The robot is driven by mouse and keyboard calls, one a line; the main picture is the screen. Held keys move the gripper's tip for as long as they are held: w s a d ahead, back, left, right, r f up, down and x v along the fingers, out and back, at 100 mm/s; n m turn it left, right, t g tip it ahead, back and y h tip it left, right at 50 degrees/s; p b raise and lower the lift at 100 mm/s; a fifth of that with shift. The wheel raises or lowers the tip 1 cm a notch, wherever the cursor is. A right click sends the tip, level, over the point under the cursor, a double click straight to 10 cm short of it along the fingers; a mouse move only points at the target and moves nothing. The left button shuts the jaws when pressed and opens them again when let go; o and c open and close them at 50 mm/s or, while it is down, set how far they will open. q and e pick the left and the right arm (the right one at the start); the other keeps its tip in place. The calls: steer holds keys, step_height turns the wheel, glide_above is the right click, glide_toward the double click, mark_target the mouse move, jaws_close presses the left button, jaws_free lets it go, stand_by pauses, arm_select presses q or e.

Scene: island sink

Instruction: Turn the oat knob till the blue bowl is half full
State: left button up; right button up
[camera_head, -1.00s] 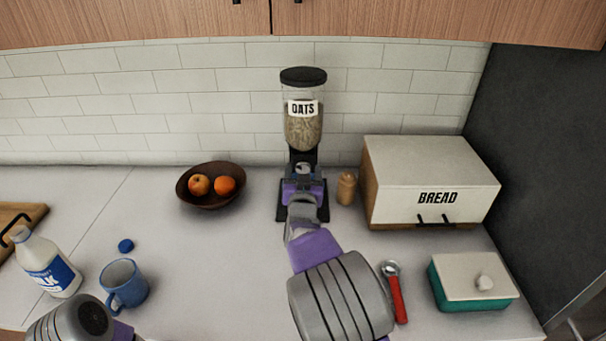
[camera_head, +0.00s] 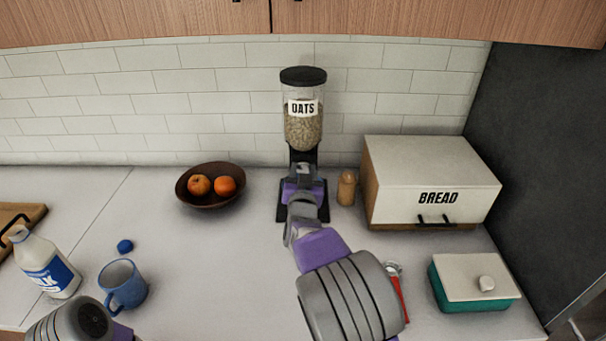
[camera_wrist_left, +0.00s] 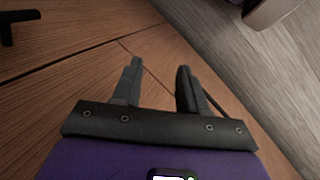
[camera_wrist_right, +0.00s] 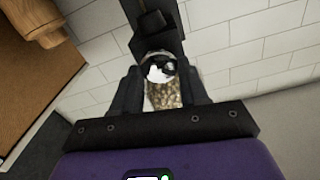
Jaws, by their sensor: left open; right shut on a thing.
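The oat dispenser (camera_head: 304,118) stands upright against the tiled wall, with a black lid, an OATS label and oats in its clear hopper. My right gripper (camera_head: 303,174) is at the front of its black stand. In the right wrist view the gripper is shut on the shiny round knob (camera_wrist_right: 158,70), with oats (camera_wrist_right: 163,95) showing behind it. My right arm covers the lower front of the stand. The blue bowl is not visible in any view. My left gripper (camera_wrist_left: 160,68) is open and empty, in front of wooden cabinet fronts.
A brown fruit bowl (camera_head: 184,194) stands left of the dispenser. A wooden shaker (camera_head: 346,188) and bread box (camera_head: 430,180) stand right. A blue mug (camera_head: 122,285), milk bottle (camera_head: 45,265), red-handled tool (camera_head: 400,300) and teal box (camera_head: 470,290) are nearer.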

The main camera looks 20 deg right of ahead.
steer(key=m+b, duration=0.1)
steer(key=m, duration=0.1)
steer(key=m+b, duration=0.3)
steer(key=shift+d+f+m, duration=0.2)
steer(key=shift+f+m, duration=0.05)
steer(key=shift+m, duration=0.15)
steer(key=m+b, duration=0.3)
steer(key=shift+m, duration=0.4)
steer(key=shift+m+b, duration=0.55)
steer(key=shift+m, duration=0.05)
steer(key=shift+r, duration=0.1)
steer(key=o, duration=1.1)
steer(key=shift+c, duration=0.2)
steer(key=shift+s, duration=0.1)
steer(key=p+v, duration=0.1)
steer(key=v, duration=0.6)
steer(key=shift+s, duration=0.3)
